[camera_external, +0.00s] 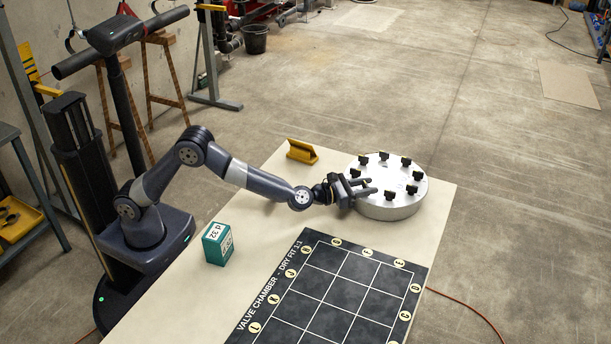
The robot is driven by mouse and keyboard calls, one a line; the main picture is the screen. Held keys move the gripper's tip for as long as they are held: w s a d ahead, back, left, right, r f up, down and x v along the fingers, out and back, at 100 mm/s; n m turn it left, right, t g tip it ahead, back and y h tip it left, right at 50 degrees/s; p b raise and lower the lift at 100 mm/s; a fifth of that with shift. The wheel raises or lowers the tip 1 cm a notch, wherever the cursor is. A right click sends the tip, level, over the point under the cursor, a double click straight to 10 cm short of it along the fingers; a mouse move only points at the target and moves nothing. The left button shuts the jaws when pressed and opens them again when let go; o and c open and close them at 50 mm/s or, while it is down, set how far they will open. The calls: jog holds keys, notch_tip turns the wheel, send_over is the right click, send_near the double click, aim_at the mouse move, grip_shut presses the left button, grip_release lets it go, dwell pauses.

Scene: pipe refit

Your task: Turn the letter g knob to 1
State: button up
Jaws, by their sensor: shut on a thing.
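A round silver disc (388,176) stands on the table with several small black knobs around its top. One knob (383,155) is at the far side, and others (411,189) are at the right and front. Their letters and number marks are too small to read, so I cannot tell which is the g knob. My gripper (366,186) reaches over the disc's left front edge, its fingers low over the top. It is shut on a knob there, which the fingers mostly hide.
A black gridded mat (340,290) with yellow lettered circles lies in front of the disc. A green box (217,244) stands at the table's left, and a yellow angled block (301,151) at the back. The table (440,200) is bare right of the disc.

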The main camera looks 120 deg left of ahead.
jog(key=shift+r+m+t+h+b, duration=0.1)
jog(key=shift+m+t+h+b, duration=0.35)
jog(key=shift+b, duration=0.5)
jog(key=o, duration=1)
jog(key=shift+c, duration=0.2)
jog(key=b+v, duration=0.1)
jog(key=v, duration=0.9)
jog(key=shift+s+d, duration=0.2)
jog(key=shift+s, duration=0.1)
jog(key=shift+p+x, duration=0.5)
jog(key=shift+x, duration=4.95)
jog(key=shift+s+d, duration=0.1)
jog(key=shift+d, duration=0.05)
